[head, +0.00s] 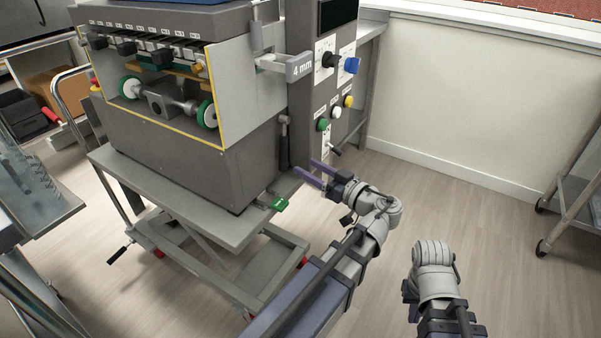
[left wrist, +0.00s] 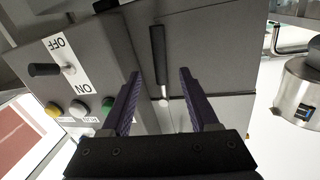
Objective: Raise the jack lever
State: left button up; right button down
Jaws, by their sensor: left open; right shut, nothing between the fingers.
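The jack lever, as I take it, is a dark handle (head: 284,150) on a silver rod, low on the side of the grey machine. It hangs about upright, handle down. In the left wrist view, which is upside down, its black handle (left wrist: 157,48) and silver rod lie in line with the gap between the fingers. My left gripper (head: 305,168) is open and empty, its purple fingers pointing at the machine's side just right of the lever. Any contact cannot be told. My right arm shows at the lower right, but its gripper is not visible.
The control panel (head: 328,105) with knobs and coloured buttons sits right of the lever. A green tab (head: 279,204) sticks out below, at the edge of the grey cart (head: 190,200). A wheeled rack (head: 570,190) stands at the right. The floor between is clear.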

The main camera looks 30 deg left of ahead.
aim_at(283, 144)
pick_arm(q)
jog(key=shift+r, duration=0.1)
jog(key=x, duration=0.7)
jog(key=shift+a, duration=0.4)
jog(key=shift+w, duration=0.15)
jog(key=shift+c, duration=0.3)
grip_shut()
dwell(0.7)
